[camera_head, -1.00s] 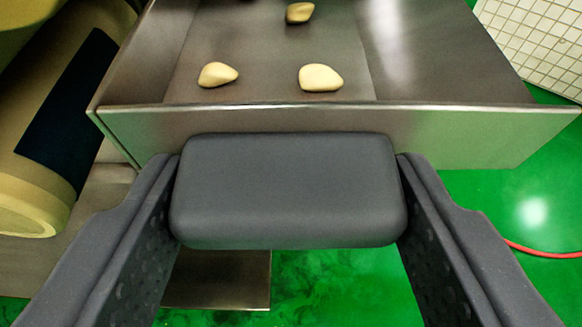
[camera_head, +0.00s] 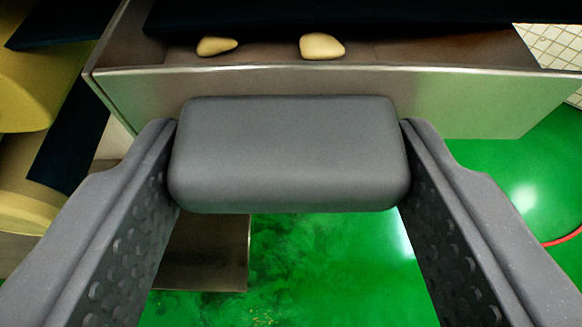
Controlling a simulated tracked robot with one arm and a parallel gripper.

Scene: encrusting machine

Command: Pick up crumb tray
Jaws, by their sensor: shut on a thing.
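The crumb tray (camera_head: 470,100) is a shiny metal tray with a flat front wall, across the top of the view. A dark grey rounded block, its handle (camera_head: 288,180), sits at the middle of that wall. My gripper (camera_head: 288,150) is shut on the handle, one finger against each end. Two pale lumps, one on the left (camera_head: 216,46) and one on the right (camera_head: 321,46), lie in the tray behind the wall. A dark overhang hides the tray's rear part.
The dark overhang (camera_head: 350,10) spans the top. Yellowish rounded machine parts (camera_head: 50,85) and dark panels stand at the left. A metal plate (camera_head: 205,255) is below the handle. The green floor (camera_head: 325,265) is open in front, with a red cable (camera_head: 562,238) at the right.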

